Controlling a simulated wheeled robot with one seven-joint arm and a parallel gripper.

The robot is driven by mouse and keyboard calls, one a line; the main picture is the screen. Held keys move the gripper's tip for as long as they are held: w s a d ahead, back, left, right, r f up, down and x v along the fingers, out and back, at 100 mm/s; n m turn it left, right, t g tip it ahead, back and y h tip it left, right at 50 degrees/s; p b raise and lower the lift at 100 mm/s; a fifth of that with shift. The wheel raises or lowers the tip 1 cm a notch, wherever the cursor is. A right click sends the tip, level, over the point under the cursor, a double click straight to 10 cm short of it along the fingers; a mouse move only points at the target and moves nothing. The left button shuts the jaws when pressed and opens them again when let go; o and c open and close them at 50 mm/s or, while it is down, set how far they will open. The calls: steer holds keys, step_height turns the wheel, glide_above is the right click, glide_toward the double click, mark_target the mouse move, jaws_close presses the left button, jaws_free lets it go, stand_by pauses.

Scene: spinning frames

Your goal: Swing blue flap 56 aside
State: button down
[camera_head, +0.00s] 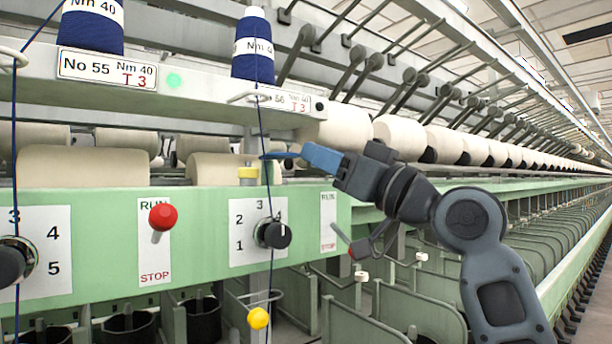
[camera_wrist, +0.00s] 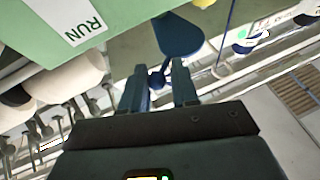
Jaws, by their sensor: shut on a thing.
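The blue flap shows in the wrist view as a rounded blue paddle (camera_wrist: 179,36) with a narrow stem running down between my fingers. In the head view its thin blue edge (camera_head: 273,156) sticks out left of my gripper (camera_head: 308,155), close to the blue thread. My gripper's blue fingers are shut on the flap's stem end; they also show in the wrist view (camera_wrist: 160,76). The exact contact is partly hidden by the fingers. The card reading 56 (camera_head: 285,99) is above, under a blue yarn cone (camera_head: 253,47).
Below are a green panel (camera_head: 110,220) with a red lever (camera_head: 162,217), a black knob (camera_head: 275,234) and a yellow ball (camera_head: 258,318). Cream rollers (camera_head: 400,136) run off to the right behind my arm. Open aisle floor lies at far right.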

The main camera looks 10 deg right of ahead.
steer(key=shift+w+d+r+b, duration=0.1)
steer(key=shift+w+d+b, duration=0.1)
steer(key=shift+w+b, duration=0.4)
steer(key=shift+w+d+b, duration=0.15)
steer(key=shift+w+b, duration=0.1)
steer(key=shift+w, duration=0.65)
steer(key=c, duration=1.1)
jaws_free()
steer(key=shift+c, duration=0.2)
steer(key=w+d+b+v, duration=0.1)
steer(key=v, duration=0.7)
steer(key=shift+s+d, duration=0.2)
steer(key=shift+d, duration=0.15)
steer(key=shift+d, duration=0.1)
